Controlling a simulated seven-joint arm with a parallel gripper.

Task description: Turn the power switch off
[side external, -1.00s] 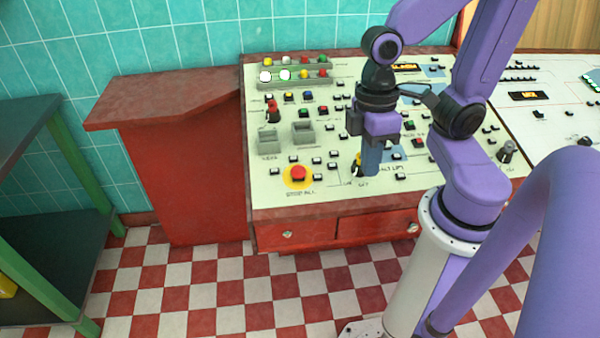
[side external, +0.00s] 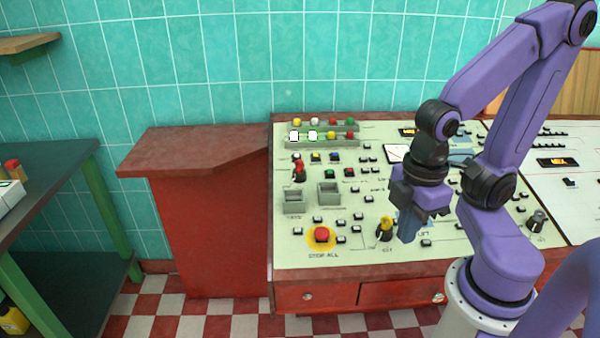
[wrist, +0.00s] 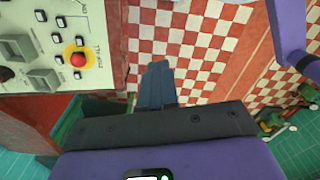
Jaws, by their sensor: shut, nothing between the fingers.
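The control panel (side external: 300,255) carries several switches and buttons; I cannot read which label marks the power switch. A yellow and black rotary knob (side external: 385,228) stands near the panel's front edge. My gripper (side external: 406,236) has its blue fingers shut and empty, pointing down just right of this knob. A small gap seems to lie between them, though contact is hard to judge. A red lever-like switch (side external: 299,172) stands at the panel's left. In the wrist view my closed fingers (wrist: 156,68) show against the floor; the knob is not visible there.
A red stop button (side external: 321,234) on a yellow disc lies left of the knob; it also shows in the wrist view (wrist: 79,59). Two grey boxy holders (side external: 329,194) stand behind it. A red counter (side external: 195,150) adjoins the left.

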